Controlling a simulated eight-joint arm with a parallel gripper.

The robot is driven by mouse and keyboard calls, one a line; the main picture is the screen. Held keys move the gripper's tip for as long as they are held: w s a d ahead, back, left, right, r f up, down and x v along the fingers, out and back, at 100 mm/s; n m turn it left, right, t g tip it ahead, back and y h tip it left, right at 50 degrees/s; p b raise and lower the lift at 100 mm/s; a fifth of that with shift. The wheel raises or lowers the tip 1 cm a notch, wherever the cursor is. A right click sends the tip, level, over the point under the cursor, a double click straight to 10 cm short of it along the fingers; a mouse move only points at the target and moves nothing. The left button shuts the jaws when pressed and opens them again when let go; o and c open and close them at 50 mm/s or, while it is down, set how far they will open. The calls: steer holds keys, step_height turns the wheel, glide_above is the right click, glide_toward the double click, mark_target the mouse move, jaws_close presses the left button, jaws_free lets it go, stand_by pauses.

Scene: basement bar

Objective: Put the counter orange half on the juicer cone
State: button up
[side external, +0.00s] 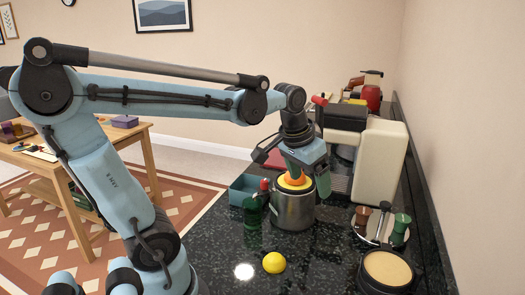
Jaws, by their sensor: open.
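A steel cylindrical juicer (293,210) stands on the dark counter. A rounded orange piece with a yellow lower edge, which looks like the orange half (294,182), is at the juicer's top. The cone is hidden, so I cannot tell exactly how the piece sits on it. My gripper (304,178) points down right over the juicer, its open fingers around the orange piece. I cannot tell whether the fingers touch it.
A yellow rounded fruit (274,263) lies on the counter in front of the juicer. A dark green bottle-like item (253,212) and a teal box (243,189) are at left. A cream and black machine (379,162) stands right behind, with a round container (387,270) nearer.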

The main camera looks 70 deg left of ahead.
steer(key=s+d+f+m+t, duration=0.2)
steer(key=s+d+f+t, duration=0.1)
steer(key=d, duration=0.4)
steer(key=shift+s+f+h, duration=0.2)
steer(key=shift+s+h, duration=0.2)
steer(key=shift+s, duration=0.2)
